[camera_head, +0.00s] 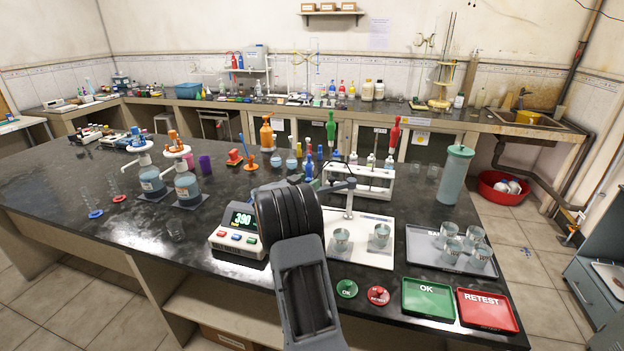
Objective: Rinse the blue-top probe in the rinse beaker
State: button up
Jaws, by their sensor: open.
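I cannot pick out the blue-top probe for certain. A small upright blue item (309,166) stands behind my arm, too small to identify. A grey stand with a swing arm (349,203) rises at the back of a white board. Two clear beakers stand on that board, a left one (341,241) and a right one (380,236). I cannot tell which beaker, if either, is the rinse beaker. My dark arm reaches over the bench's front edge, between the meter and the white board.
A meter (238,232) reading 390 sits left of my arm. Green (428,298) and red (487,310) trays lie front right. A grey tray (424,258) holds several beakers. A tall pale green container (455,175) and a white rack (375,190) stand behind. Dispenser bottles (187,188) stand left.

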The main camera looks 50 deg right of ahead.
jog(key=shift+w+d, duration=0.1)
jog(key=shift+d, duration=1.05)
grip_shut()
